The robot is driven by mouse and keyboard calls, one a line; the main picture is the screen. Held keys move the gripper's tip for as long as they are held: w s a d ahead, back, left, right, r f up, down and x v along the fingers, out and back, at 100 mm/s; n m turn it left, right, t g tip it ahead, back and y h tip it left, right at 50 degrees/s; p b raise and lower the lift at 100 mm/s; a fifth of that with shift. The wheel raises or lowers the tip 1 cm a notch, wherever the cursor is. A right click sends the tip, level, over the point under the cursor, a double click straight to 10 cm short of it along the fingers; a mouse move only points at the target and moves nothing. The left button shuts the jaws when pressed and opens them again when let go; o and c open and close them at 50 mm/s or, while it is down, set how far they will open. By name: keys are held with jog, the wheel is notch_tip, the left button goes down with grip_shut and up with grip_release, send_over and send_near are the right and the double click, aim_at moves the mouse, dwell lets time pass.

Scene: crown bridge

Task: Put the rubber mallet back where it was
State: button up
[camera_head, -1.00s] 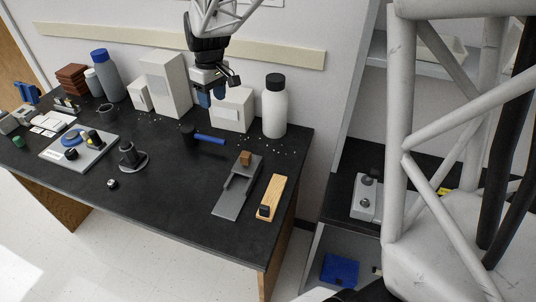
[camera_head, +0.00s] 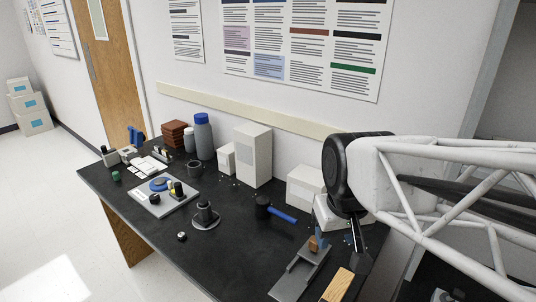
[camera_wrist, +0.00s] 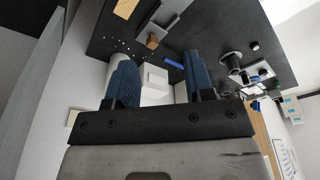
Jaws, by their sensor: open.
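The rubber mallet has a black head (camera_head: 263,205) and a blue handle (camera_head: 284,215). It lies on the black table (camera_head: 235,240) in front of the white boxes, handle pointing right. In the wrist view its blue handle (camera_wrist: 173,62) shows beyond the gap between my fingers; the head is hard to make out there. My gripper (camera_wrist: 160,80) is open, with blue finger pads and nothing held between them. In the head view my gripper (camera_head: 334,238) is at the right end of the table, right of the mallet and apart from it, partly hidden by my arm.
A grey stepped stand (camera_head: 293,278) with a wooden cube (camera_head: 314,244) and a tan wooden block (camera_head: 338,285) are near my gripper. White boxes (camera_head: 253,155) stand at the back. A black post on a round base (camera_head: 206,216) and a grey tray (camera_head: 150,206) are left.

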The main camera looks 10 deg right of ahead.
jog(key=shift+m, duration=0.4)
jog(key=s, duration=0.2)
jog(key=s+f, duration=0.1)
jog(key=s, duration=0.1)
jog(key=shift+s+d, duration=0.1)
